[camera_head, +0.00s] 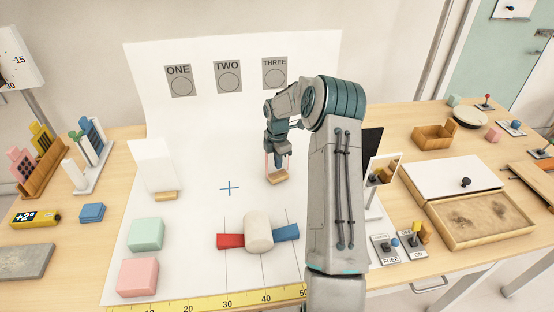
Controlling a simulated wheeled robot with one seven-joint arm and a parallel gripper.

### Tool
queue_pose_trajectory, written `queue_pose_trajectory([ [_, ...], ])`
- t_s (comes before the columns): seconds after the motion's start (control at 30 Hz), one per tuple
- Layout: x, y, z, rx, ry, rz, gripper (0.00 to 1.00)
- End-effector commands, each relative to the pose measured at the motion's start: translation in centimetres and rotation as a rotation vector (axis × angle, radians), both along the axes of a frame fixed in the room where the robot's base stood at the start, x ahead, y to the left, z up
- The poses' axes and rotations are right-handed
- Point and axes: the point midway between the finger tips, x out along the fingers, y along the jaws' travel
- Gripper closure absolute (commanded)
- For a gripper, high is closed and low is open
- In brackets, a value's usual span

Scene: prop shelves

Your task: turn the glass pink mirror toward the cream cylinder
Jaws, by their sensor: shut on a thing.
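The glass pink mirror (267,167) stands upright on a small wooden base (277,179) on the white sheet, right of the blue cross mark. Only thin pinkish edges of it show; my gripper hides much of it, and its exact facing is hard to tell. My gripper (279,161) comes down from above and is shut on the mirror. The cream cylinder (258,230) stands nearer the front, below and slightly left of the mirror in the picture. A red block (230,241) is at its left and a blue block (286,233) at its right.
A white panel (154,165) stands left on a wooden foot. Green (146,234) and pink (138,276) blocks lie front left. My arm partly hides a framed panel (384,172) on the right. A yellow ruler (229,303) runs along the front. The sheet around the blue cross (230,188) is clear.

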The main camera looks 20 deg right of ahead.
Motion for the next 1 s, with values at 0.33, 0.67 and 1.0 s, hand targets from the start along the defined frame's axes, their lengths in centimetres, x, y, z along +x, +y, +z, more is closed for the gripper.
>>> queue_pose_trajectory([
  [0.33,0.02,0.00,-0.06,0.000,-0.001,-0.002,1.00],
  [0.67,0.02,0.00,-0.38,0.000,-0.001,-0.002,1.00],
  [1.0,0.01,0.01,-0.44,0.000,0.000,-0.002,0.67],
])
